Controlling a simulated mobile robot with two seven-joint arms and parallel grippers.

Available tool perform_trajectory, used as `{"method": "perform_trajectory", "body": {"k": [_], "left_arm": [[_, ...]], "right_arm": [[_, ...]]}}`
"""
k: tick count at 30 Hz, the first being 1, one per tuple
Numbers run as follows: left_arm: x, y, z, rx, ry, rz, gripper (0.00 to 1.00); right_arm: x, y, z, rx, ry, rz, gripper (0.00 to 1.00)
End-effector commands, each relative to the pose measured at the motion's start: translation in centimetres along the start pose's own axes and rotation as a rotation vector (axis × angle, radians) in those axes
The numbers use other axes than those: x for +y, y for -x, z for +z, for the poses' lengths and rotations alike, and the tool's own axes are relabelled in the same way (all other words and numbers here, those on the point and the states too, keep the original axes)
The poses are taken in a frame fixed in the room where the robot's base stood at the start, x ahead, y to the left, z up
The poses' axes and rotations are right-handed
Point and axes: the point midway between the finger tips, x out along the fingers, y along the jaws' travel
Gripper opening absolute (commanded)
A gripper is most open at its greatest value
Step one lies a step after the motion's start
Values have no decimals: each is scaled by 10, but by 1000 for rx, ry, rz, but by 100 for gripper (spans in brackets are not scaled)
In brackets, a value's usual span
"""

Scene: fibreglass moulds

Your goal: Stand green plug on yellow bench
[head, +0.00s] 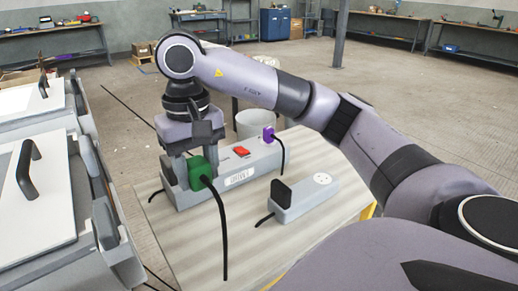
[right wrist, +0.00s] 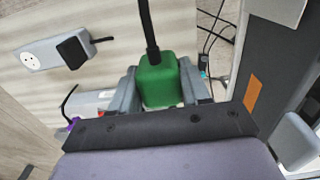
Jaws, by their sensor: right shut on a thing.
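The green plug (head: 198,176) is a block with a black cord that hangs down over the bench top. My right gripper (head: 193,166) points down and is shut on the plug at the left end of a long grey power strip (head: 241,168). The right wrist view shows the green plug (right wrist: 160,82) between both fingers. I cannot tell whether it touches the strip or the bench. The yellow bench (head: 190,243) has a pale wood top, with a bit of yellow frame (head: 367,211) at its right edge. My left gripper is not in view.
The long strip carries a red switch (head: 242,152) and a purple plug (head: 268,133). A shorter grey strip (head: 309,196) holds a black plug (head: 281,193). The bench's front left is clear except for cord. Grey moulds (head: 45,195) stand at the left.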

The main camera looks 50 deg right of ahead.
Motion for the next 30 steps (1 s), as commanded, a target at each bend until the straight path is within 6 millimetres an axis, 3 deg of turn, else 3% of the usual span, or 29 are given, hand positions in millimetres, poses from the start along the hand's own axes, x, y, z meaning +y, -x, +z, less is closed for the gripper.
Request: {"method": "perform_trajectory", "body": {"k": [7, 22, 30], "left_arm": [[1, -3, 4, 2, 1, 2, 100], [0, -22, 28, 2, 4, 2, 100], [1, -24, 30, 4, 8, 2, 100]], "right_arm": [[0, -12, 0, -2, -1, 1, 0], [1, -130, 1, -4, -2, 3, 0], [0, -158, 0, 1, -1, 1, 0]]}}
